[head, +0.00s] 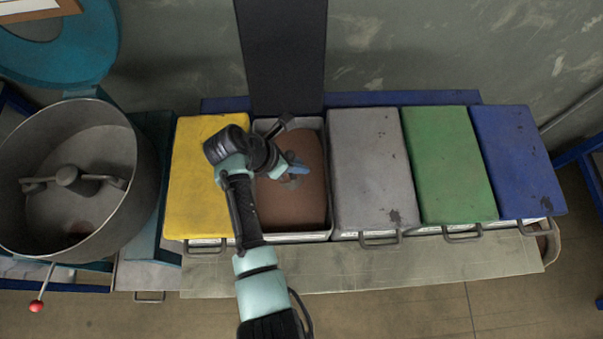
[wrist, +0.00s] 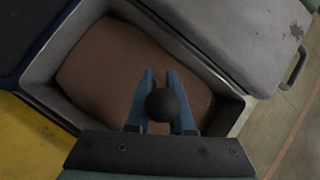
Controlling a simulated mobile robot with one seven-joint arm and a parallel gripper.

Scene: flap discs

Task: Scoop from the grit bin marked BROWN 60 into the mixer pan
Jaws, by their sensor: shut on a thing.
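An open bin (head: 262,226) holds brown grit (head: 280,207); the grit also fills much of the wrist view (wrist: 110,65). No BROWN 60 marking is readable. My gripper (head: 299,172) is over the grit, its blue fingers shut on a scoop. In the wrist view the scoop's dark round knob (wrist: 160,105) sits between the fingers. A small grey part of the scoop (head: 291,184) shows below the fingers at the grit; whether it is sunk in is unclear. The mixer pan (head: 146,165), a grey drum with a stirrer, stands at the left, with a dark brownish patch low inside.
The bin's dark lid (head: 284,50) stands upright behind it. Closed bins flank it: yellow (head: 200,175) at left, then grey (head: 370,165), green (head: 448,165) and blue (head: 516,160) at right. A red-knobbed lever (head: 37,306) juts out below the pan.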

